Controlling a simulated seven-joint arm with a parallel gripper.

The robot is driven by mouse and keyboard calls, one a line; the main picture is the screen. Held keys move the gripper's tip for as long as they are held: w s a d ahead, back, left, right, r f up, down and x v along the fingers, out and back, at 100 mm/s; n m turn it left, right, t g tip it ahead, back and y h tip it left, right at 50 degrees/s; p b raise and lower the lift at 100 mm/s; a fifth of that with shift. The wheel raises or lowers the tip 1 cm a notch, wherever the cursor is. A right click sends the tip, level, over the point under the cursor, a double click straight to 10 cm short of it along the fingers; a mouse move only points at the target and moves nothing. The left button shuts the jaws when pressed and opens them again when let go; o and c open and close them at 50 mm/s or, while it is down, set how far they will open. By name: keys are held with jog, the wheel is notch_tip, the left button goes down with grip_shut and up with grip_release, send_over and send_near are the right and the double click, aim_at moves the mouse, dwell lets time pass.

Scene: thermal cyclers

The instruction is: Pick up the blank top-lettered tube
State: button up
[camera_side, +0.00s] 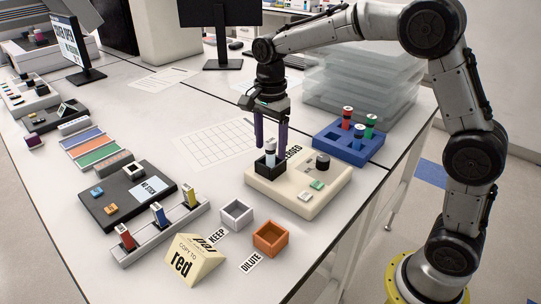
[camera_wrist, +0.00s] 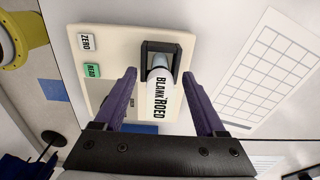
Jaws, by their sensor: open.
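A pale tube (camera_side: 270,157) with a blue band stands upright in a small black holder (camera_side: 259,168) on a cream device (camera_side: 314,190). The wrist view shows clear gaps between the tube and both fingers of my gripper (camera_wrist: 158,72). No grip on the tube shows.
A blue rack (camera_side: 351,148) with red, green and dark tubes stands right of the device. White (camera_side: 236,217) and orange (camera_side: 270,240) boxes, a strip of coloured tubes (camera_side: 158,216) and a "red" sign (camera_side: 191,262) lie in front. Clear stacked trays (camera_side: 365,80) stand behind.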

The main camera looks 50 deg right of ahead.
grip_shut()
dwell(0.3)
